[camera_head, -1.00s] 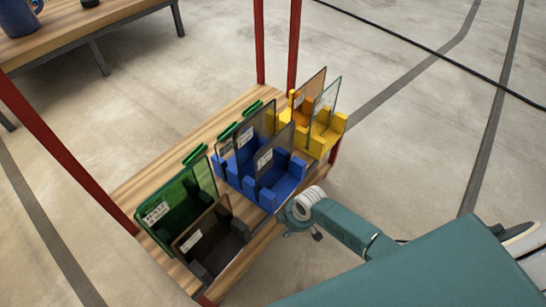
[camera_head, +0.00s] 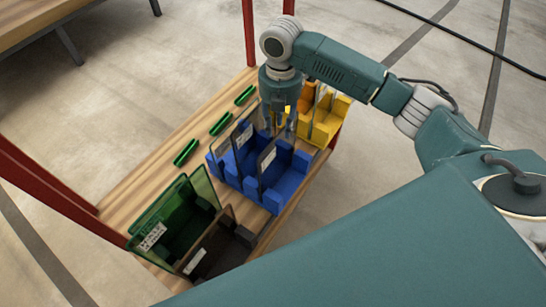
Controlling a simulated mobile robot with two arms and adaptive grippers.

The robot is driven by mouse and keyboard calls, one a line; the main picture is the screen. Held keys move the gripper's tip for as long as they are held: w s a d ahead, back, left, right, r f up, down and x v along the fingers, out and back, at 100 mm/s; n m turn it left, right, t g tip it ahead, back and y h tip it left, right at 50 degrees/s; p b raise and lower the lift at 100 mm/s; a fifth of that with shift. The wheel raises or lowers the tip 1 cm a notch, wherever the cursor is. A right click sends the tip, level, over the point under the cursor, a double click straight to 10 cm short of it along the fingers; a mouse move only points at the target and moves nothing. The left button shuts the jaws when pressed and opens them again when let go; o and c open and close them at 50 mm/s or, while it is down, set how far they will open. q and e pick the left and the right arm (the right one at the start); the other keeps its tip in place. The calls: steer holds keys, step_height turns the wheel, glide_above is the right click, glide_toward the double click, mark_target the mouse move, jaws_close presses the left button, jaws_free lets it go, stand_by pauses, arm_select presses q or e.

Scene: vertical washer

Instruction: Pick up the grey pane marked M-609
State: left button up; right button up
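Grey see-through panes stand upright in a blue rack (camera_head: 288,188) in the middle of the wooden table. One grey pane (camera_head: 240,142) is at the rack's back-left side and another grey pane (camera_head: 267,168) is in front of it. Both carry white labels, too small to read, so I cannot tell which is M-609. My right gripper (camera_head: 279,126) points down at the far end of the blue rack, close to the panes. Its fingers overlap the rack and panes, and I cannot tell whether they hold anything. My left gripper is out of view.
A yellow rack (camera_head: 322,125) with panes, partly hidden by my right arm, stands behind the blue one. Green panes (camera_head: 170,220) and a dark brown pane (camera_head: 207,251) stand nearer. Small green bars (camera_head: 186,152) lie along the table's left edge. Red posts (camera_head: 249,35) rise at the corners.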

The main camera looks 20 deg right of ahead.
mark_target(278, 147)
steer(key=f, duration=0.1)
steer(key=f+b, duration=0.1)
steer(key=shift+w+f, duration=0.3)
steer(key=shift+w, duration=0.05)
step_height(278, 147, down, 4)
steer(key=shift+r, duration=0.25)
steer(key=shift+d+f, duration=0.1)
steer(key=shift+f, duration=0.4)
steer(key=f, duration=0.3)
steer(key=shift+w+d+f+p, duration=0.1)
steer(key=shift+w+f+p, duration=0.1)
steer(key=shift+f+p, duration=0.2)
steer(key=shift+f, duration=0.35)
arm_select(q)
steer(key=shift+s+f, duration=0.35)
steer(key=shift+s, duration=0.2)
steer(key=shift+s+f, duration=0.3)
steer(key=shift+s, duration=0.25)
arm_select(e)
steer(key=shift+f, duration=0.2)
jaws_close()
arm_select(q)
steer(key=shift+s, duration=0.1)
arm_select(e)
steer(key=shift+w+r, duration=0.15)
